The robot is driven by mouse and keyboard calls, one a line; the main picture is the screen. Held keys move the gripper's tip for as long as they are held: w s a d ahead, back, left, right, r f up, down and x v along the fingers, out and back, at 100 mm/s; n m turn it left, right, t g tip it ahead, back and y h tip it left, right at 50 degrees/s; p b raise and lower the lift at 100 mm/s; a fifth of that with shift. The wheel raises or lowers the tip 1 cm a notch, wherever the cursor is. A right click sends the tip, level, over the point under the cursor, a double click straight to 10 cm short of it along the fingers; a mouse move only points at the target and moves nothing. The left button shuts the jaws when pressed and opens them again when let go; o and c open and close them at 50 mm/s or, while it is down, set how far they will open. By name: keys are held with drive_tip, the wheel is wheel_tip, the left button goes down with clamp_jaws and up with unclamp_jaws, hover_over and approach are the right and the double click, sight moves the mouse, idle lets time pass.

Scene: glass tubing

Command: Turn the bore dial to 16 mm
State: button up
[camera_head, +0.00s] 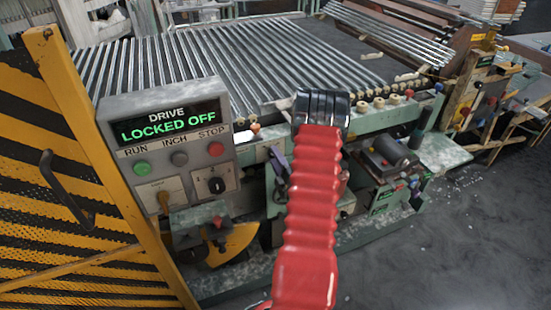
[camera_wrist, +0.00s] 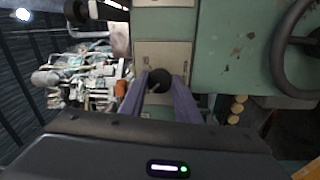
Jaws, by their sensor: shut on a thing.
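In the wrist view, a small black round knob (camera_wrist: 158,79), apparently the bore dial, sits on a pale plate on the green machine front. The two purple fingers of my gripper (camera_wrist: 159,86) are shut on it, one on each side. Its numbers and pointer cannot be read. In the head view my red sleeved arm blocks the dial. A purple finger of my gripper (camera_head: 279,165) shows just left of the arm, against the machine front.
A grey control box (camera_head: 168,140) reads "DRIVE LOCKED OFF" above RUN, INCH and STOP buttons. A yellow and black striped guard (camera_head: 75,180) stands at the left. Glass tubes (camera_head: 200,65) lie across the machine bed. A handwheel (camera_wrist: 285,50) is at right in the wrist view.

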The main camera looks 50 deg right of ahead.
drive_tip(key=shift+a+f, duration=0.1)
drive_tip(key=shift+f, duration=0.05)
drive_tip(key=o, duration=1)
drive_tip(key=shift+o, duration=0.2)
drive_tip(key=r+v, duration=0.1)
drive_tip(key=v, duration=1.2)
drive_tip(key=shift+s+f, duration=0.25)
drive_tip(key=shift+f, duration=0.25)
drive_tip(key=shift+a, duration=0.15)
